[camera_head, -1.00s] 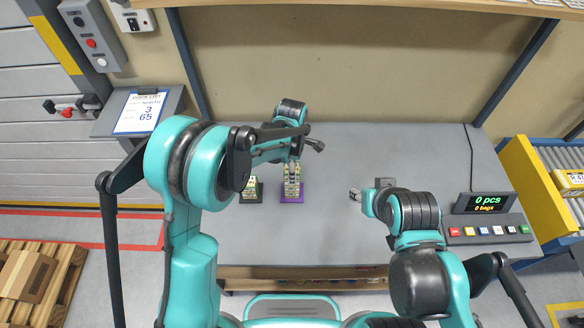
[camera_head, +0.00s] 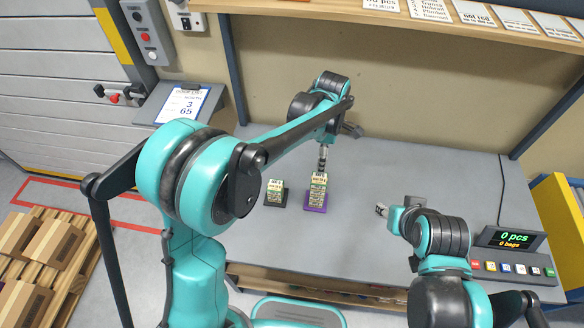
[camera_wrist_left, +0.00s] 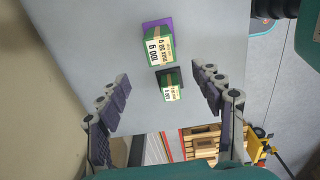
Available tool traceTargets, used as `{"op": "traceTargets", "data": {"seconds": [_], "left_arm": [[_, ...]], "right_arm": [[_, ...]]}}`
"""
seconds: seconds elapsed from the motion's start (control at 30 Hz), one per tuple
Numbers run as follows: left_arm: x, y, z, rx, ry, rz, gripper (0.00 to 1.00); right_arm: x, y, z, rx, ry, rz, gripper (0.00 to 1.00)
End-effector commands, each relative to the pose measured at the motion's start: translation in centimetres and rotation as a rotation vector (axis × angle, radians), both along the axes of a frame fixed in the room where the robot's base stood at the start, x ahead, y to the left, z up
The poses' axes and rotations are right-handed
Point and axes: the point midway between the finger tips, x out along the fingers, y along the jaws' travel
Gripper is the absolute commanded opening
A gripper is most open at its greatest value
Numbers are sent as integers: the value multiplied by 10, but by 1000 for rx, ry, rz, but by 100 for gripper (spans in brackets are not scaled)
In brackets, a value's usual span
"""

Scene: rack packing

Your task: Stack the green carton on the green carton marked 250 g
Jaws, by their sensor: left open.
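A tall green carton or stack with pale labels (camera_head: 317,188) stands on a purple mat (camera_head: 314,209) in the head view. It also shows in the left wrist view (camera_wrist_left: 157,46); I cannot tell for sure how many cartons it holds. A shorter green carton (camera_head: 275,189) stands on a black mat (camera_head: 275,203) to its left; it shows in the wrist view too (camera_wrist_left: 168,86). The label weights are too small to read surely. My left gripper (camera_head: 322,167) is open and empty above the purple mat's stack, apart from it. My right gripper (camera_head: 380,210) is to the right, its jaws unclear.
A counter display (camera_head: 505,239) with coloured buttons stands at the table's right. A pick list on a clipboard (camera_head: 183,104) is at the left. A wooden shelf (camera_head: 330,11) runs above the back. The grey table (camera_head: 420,165) is clear around the mats.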

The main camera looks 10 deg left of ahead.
Motion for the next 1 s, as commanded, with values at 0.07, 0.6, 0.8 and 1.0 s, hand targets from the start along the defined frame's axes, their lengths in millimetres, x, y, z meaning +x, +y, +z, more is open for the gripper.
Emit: {"op": "traceTargets", "data": {"seconds": [0.07,0.6,0.8,1.0], "left_arm": [[-1,1,1,-1,-2,-5,66],[-94,112,83,80,-322,-795,66],[-145,150,84,245,-436,-1155,66],[-177,172,74,414,-481,-1414,66]], "right_arm": [[0,0,0,0,0,0,40],[0,0,0,0,0,0,40],[0,0,0,0,0,0,40],[0,0,0,0,0,0,40]]}}
